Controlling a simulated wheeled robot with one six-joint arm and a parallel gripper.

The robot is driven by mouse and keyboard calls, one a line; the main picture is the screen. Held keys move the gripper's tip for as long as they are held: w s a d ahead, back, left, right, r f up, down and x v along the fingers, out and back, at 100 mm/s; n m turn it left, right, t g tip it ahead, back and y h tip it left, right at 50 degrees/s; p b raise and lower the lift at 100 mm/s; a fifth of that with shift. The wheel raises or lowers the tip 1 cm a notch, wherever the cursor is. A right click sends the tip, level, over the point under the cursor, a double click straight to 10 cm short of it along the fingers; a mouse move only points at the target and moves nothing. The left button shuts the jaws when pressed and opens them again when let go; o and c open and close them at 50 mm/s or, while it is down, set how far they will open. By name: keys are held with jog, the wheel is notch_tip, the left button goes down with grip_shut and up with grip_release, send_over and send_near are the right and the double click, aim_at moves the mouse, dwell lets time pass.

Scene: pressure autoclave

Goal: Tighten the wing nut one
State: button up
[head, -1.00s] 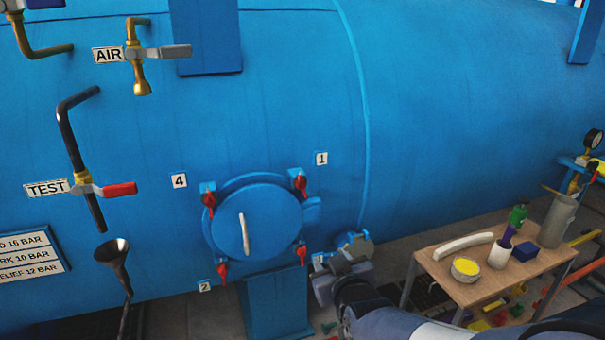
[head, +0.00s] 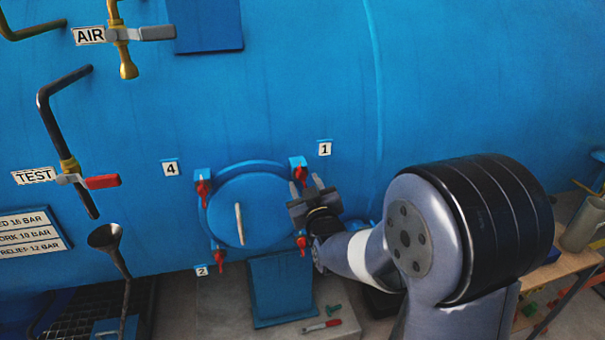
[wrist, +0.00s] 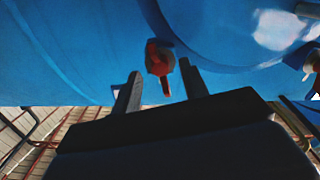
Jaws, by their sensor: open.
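The red wing nut one (head: 299,173) is at the upper right of the round blue door (head: 250,210), by the label 1 (head: 325,149). My gripper (head: 307,185) is open and empty just below and to the right of it, fingers pointing up toward it. In the wrist view the red wing nut (wrist: 160,60) appears between and slightly beyond the two fingertips of my gripper (wrist: 160,78), with its lower wing hanging down between them. I see no contact. How far the nut is in depth I cannot tell.
Other red wing nuts sit at the door's upper left (head: 203,188), lower left (head: 219,256) and lower right (head: 302,243). A pale door handle (head: 240,224) stands out from the door. A wooden table (head: 570,264) is at the right, partly behind my arm.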

aim_at(302, 179)
jog(key=shift+p+x, duration=0.45)
jog(key=shift+x, duration=1.25)
jog(key=shift+f, duration=0.1)
grip_shut()
